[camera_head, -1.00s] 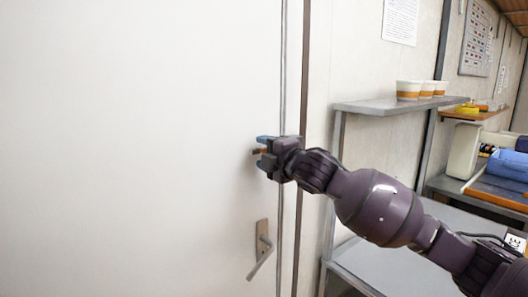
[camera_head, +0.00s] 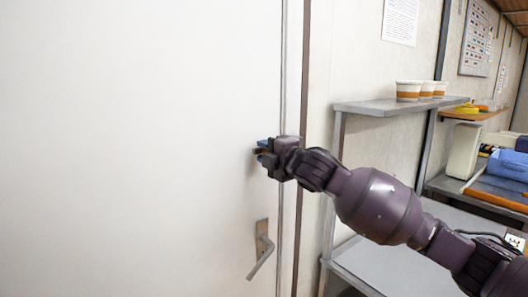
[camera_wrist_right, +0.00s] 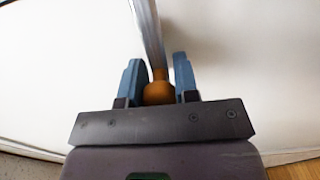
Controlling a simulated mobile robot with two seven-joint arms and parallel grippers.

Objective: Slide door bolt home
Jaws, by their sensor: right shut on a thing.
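The white door (camera_head: 130,140) fills the left of the head view. My right gripper (camera_head: 261,147) is at the door's right edge, above the lever handle, and its blue fingers are close together. In the right wrist view an orange-brown round knob (camera_wrist_right: 158,92), apparently the bolt's, sits between the two blue fingers, and my right gripper (camera_wrist_right: 159,76) is shut on it. A grey metal strip (camera_wrist_right: 148,35) runs up from the knob; I cannot tell if it is the bolt or door trim. The rest of the bolt is hidden by the gripper. My left gripper is not in view.
A lever handle (camera_head: 263,250) sits on the door below the gripper. A blue bin (camera_head: 508,165) stands farther right. The door face left of the gripper is clear.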

